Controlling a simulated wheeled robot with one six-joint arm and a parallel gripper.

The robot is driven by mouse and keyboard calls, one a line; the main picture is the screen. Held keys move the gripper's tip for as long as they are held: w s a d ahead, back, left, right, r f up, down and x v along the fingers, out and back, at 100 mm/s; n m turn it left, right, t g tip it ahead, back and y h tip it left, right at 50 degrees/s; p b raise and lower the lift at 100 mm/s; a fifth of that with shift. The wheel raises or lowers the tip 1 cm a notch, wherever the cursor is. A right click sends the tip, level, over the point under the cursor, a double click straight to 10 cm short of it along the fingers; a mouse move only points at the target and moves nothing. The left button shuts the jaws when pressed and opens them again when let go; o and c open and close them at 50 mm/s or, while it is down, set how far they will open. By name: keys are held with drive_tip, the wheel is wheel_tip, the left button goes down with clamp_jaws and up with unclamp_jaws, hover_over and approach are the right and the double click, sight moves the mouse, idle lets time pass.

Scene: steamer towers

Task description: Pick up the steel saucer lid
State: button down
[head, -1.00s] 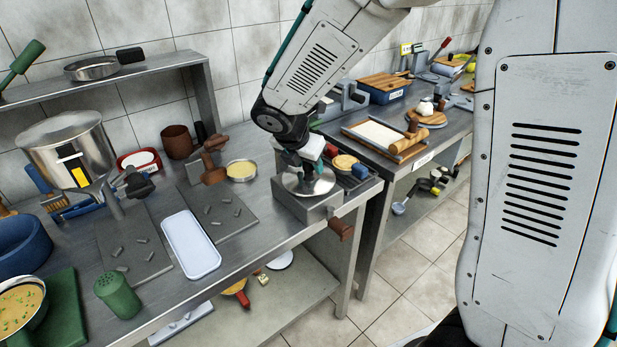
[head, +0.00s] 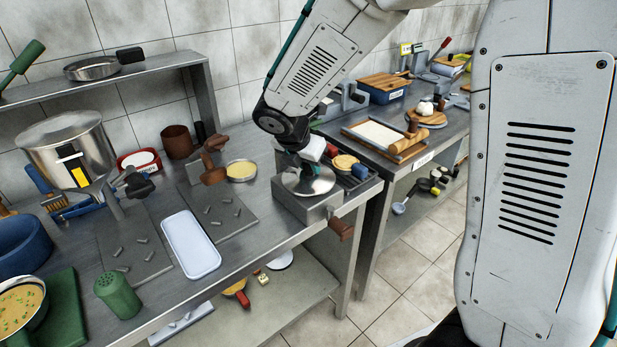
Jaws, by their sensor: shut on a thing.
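The steel saucer lid (head: 318,184) is a shiny, shallow round disc over the grey box-shaped stand (head: 298,208) near the right end of the left steel table. My gripper (head: 307,172) points down at the middle of the lid and is shut on it, at its top centre. The fingertips are small and partly merge with the dark parts around them. Whether the lid touches the stand or hangs just above it, I cannot tell.
A small pan of yellow food (head: 242,170) and a brown press-like tool (head: 212,163) stand left of the stand. A white tray (head: 190,246) lies nearer on the table (head: 262,237).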

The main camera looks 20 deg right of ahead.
drive_tip(key=shift+r, duration=0.3)
drive_tip(key=shift+r, duration=0.7)
